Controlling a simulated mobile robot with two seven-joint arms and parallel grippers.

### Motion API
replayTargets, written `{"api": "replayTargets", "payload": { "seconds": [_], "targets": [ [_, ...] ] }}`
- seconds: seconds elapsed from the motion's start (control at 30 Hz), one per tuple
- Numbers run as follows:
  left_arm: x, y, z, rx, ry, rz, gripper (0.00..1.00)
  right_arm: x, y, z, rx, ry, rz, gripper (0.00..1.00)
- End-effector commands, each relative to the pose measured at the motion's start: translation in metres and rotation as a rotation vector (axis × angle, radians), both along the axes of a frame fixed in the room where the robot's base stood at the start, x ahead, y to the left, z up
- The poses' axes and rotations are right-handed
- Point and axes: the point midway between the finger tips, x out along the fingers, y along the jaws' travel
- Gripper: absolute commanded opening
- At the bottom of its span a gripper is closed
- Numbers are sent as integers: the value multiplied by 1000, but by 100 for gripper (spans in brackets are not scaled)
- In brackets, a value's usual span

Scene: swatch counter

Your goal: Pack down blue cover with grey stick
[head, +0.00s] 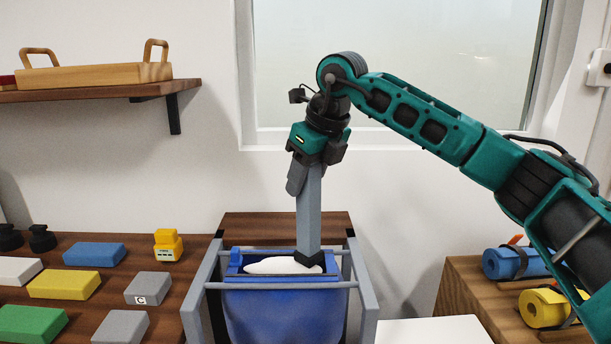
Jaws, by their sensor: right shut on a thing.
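My right gripper (304,172) is shut on the grey stick (309,215), which points straight down with a dark foot (309,258) at its lower end. The foot is at the mouth of the blue cover (285,312), at its right side. The cover hangs like an open bag in a grey frame (363,285). A white filling (270,266) shows in its mouth. The foot overlaps the filling's right end; I cannot tell how firmly it touches. My left gripper is not in view.
A left counter (72,295) bears several coloured blocks and a yellow stacked item (168,245). A right wooden stand (462,290) holds a blue roll (515,263) and a yellow roll (543,307). A white surface (433,331) lies in front. A wall shelf (90,92) holds a wooden tray (90,76).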

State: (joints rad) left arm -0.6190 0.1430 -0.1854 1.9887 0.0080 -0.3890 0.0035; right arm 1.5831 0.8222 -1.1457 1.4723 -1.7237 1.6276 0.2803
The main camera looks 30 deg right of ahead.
Motion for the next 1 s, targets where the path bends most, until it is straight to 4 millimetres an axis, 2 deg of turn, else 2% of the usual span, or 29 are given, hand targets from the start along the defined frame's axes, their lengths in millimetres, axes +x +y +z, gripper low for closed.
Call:
{"api": "replayTargets", "payload": {
  "seconds": [0.47,0.77,1.0],
  "targets": [
    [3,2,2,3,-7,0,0,0,0,0,0,-1,1,16],
    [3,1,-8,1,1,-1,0,0,0,-13,0,-1,0,16],
    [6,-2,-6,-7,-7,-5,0,0,0,-24,0,0,0,16]
  ]
}}
